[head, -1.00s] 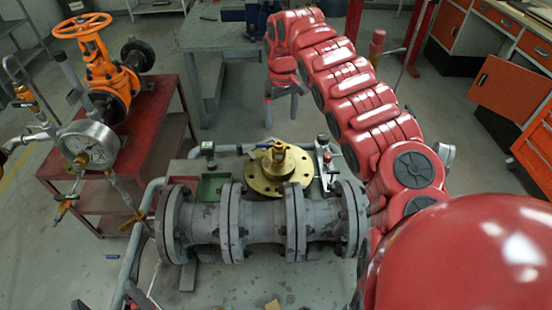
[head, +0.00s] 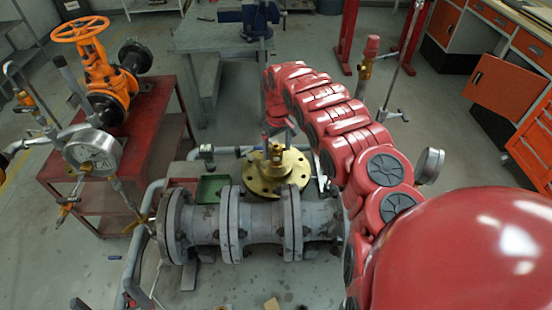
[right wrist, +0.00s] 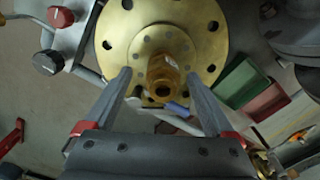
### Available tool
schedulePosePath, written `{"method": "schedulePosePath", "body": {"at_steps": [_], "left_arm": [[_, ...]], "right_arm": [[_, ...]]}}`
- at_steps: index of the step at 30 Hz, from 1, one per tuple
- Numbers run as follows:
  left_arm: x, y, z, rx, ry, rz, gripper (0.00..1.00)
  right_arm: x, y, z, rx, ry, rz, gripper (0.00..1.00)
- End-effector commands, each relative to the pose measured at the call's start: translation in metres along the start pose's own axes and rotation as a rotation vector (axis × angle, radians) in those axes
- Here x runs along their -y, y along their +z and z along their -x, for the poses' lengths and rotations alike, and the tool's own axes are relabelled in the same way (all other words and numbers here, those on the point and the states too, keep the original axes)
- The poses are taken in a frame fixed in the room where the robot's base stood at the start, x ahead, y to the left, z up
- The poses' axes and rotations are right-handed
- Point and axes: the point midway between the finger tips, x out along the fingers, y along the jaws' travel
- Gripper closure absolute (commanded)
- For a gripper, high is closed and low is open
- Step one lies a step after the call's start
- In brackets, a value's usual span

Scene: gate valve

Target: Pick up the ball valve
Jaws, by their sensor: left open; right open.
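The ball valve is a small brass fitting (head: 277,153) standing upright on a round brass flange (head: 262,183) with bolt holes, beyond the grey pipe. In the right wrist view the valve (right wrist: 164,72) is seen end-on from above, with a blue-gripped lever (right wrist: 178,109) beside it. My right gripper (right wrist: 159,76) is open, with one finger on each side of the valve. Contact cannot be told. In the head view the right gripper (head: 279,127) is partly hidden by my arm, just above the valve. My left gripper is not in view.
A grey flanged pipe (head: 262,222) lies in front of the brass flange. A green tray (head: 212,188) is to its left. A pressure gauge (head: 92,152) and orange gate valve (head: 98,72) stand at the left. Red and black knobs (right wrist: 60,17) lie near the flange.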

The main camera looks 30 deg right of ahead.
Motion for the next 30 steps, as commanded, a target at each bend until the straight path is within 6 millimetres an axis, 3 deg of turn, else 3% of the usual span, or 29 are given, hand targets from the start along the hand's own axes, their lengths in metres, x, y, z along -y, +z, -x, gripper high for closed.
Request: {"method": "schedulePosePath", "body": {"at_steps": [12,22,23,30], "left_arm": [[0.001,-0.003,-0.016,0.000,0.000,0.000,0.11],[0.001,-0.003,-0.016,0.000,0.000,0.000,0.11],[0.001,-0.003,-0.016,0.000,0.000,0.000,0.11],[0.001,-0.003,-0.016,0.000,0.000,0.000,0.11]], "right_arm": [[0.005,-0.004,-0.040,0.000,-0.004,-0.001,0.11],[0.004,-0.003,-0.044,0.002,-0.001,-0.002,0.11],[0.004,-0.003,-0.044,0.002,-0.001,-0.002,0.13],[0.004,-0.003,-0.044,0.002,-0.001,-0.002,0.56]]}}
